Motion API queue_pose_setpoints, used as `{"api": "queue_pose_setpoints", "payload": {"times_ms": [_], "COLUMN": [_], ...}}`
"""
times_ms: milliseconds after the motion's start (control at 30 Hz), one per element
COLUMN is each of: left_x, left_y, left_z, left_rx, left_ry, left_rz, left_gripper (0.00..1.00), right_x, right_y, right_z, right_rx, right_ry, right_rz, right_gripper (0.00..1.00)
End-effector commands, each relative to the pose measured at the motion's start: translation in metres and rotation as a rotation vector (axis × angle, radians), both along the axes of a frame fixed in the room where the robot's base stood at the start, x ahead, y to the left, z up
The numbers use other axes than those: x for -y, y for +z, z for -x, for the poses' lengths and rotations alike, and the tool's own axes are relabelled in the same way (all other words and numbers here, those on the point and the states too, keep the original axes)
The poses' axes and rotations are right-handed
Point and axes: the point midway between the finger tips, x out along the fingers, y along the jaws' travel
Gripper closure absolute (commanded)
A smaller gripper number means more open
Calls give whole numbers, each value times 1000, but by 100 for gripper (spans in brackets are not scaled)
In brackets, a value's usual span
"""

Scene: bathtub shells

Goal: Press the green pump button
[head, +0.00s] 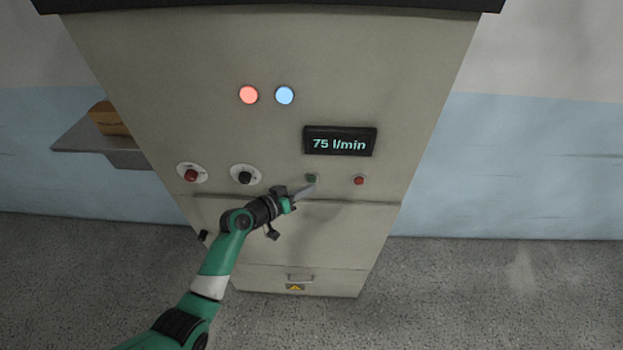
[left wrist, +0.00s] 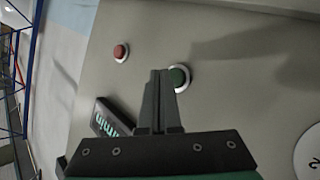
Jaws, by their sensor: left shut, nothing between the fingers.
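The green pump button (head: 312,178) sits on the beige cabinet front (head: 400,80), below the display. My left gripper (head: 312,184) is shut and empty, with its fingertips at the button in the head view. In the left wrist view the closed fingers (left wrist: 160,75) point at the panel, and the green button (left wrist: 179,78) with its pale ring shows just right of the tips. I cannot tell whether the tips touch it. My right gripper is not in view.
A red button (head: 359,181) is right of the green one. The display (head: 340,141) reads 75 l/min. A black knob (head: 245,177) and a red knob (head: 191,174) are at the left. Red (head: 249,95) and blue (head: 285,95) lamps are above. A shelf holds a box (head: 108,118).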

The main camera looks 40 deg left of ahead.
Motion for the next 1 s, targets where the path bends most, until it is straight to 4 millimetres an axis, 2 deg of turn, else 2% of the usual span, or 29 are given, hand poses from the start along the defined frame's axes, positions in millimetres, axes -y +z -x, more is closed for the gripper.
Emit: {"api": "queue_pose_setpoints", "payload": {"times_ms": [267, 700, 1000], "left_x": [3, 30, 33], "left_y": [0, 1, -1], "left_z": [3, 35, 38], "left_rx": [-2, -1, -1], "left_ry": [-1, -1, 0], "left_rz": [1, 1, 1], "left_gripper": [100, 100, 100], "right_x": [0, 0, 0], "right_y": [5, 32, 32], "right_z": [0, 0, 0], "right_rx": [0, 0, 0], "right_ry": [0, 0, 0], "right_rz": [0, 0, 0], "right_gripper": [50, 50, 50]}}
